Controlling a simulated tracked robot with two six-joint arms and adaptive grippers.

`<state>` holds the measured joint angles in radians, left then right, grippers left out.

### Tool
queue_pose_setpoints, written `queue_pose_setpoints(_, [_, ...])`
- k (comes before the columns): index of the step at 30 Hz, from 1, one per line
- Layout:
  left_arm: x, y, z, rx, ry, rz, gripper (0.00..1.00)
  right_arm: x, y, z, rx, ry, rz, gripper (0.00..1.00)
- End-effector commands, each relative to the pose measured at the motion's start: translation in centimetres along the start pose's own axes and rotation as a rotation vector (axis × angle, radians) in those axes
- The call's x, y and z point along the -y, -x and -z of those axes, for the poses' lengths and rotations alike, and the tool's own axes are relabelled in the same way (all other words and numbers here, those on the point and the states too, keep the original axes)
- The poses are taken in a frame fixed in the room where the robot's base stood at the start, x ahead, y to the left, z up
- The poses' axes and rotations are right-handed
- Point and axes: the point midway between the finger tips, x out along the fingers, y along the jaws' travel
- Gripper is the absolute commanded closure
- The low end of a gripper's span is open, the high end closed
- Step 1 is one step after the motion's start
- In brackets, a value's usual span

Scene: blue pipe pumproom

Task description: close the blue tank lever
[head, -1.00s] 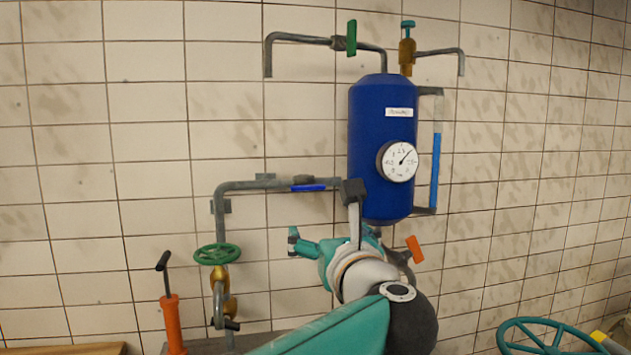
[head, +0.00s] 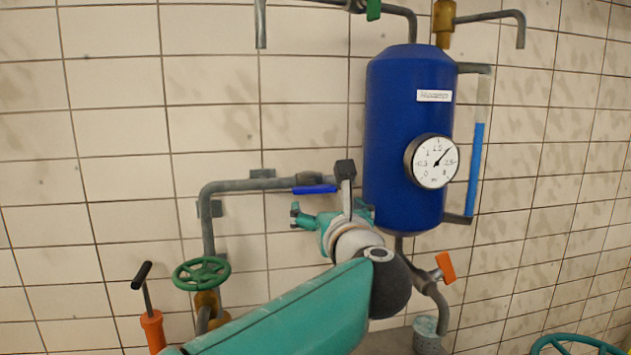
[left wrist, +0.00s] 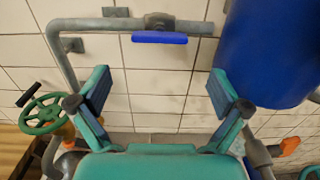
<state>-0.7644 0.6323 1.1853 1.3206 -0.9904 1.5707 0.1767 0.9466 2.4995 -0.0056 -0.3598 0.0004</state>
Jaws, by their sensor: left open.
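The blue tank lever (head: 315,189) lies along the grey horizontal pipe, just left of the blue tank (head: 408,135). In the left wrist view the lever (left wrist: 160,38) is level, parallel to the pipe, above the space between my fingers. My left gripper (head: 325,218) is seen from behind in the head view, a little below the lever in the picture. In the left wrist view my left gripper (left wrist: 160,92) is open and empty, its two fingers wide apart. It does not touch the lever. My right gripper is not in view.
A green valve wheel (head: 201,273) and an orange hand pump (head: 152,328) stand at lower left. An orange handle (head: 445,267) sits on the pipe under the tank. A gauge (head: 434,161) is on the tank. The tiled wall is close behind the pipe.

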Motion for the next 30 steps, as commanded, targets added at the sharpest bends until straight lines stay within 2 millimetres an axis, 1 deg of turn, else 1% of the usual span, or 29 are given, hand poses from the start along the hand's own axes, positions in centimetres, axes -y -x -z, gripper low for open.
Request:
queue_pose_setpoints(1, [-0.1,-1.3,-0.4,-0.002,-0.001,-0.004,0.00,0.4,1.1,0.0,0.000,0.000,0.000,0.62])
queue_pose_setpoints(9, [-0.1,-7.1,-0.5,-0.002,-0.001,-0.003,0.00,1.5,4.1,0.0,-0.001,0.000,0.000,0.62])
queue_pose_setpoints(12, [0.0,-8.9,-0.4,-0.002,-0.001,-0.002,0.00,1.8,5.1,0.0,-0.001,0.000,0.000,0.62])
queue_pose_setpoints(15, [0.0,-10.2,-0.4,-0.002,-0.001,-0.001,0.00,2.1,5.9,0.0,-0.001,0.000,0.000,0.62])
queue_pose_setpoints(18, [0.0,-11.1,-0.2,-0.001,-0.001,0.000,0.00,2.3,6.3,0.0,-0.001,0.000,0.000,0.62])
queue_pose_setpoints(21, [0.1,-11.6,-0.1,-0.001,-0.001,0.000,0.00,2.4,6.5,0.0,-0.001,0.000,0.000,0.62])
queue_pose_setpoints(30, [0.0,-11.7,0.1,0.000,0.000,0.000,0.00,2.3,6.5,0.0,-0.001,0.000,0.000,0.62])
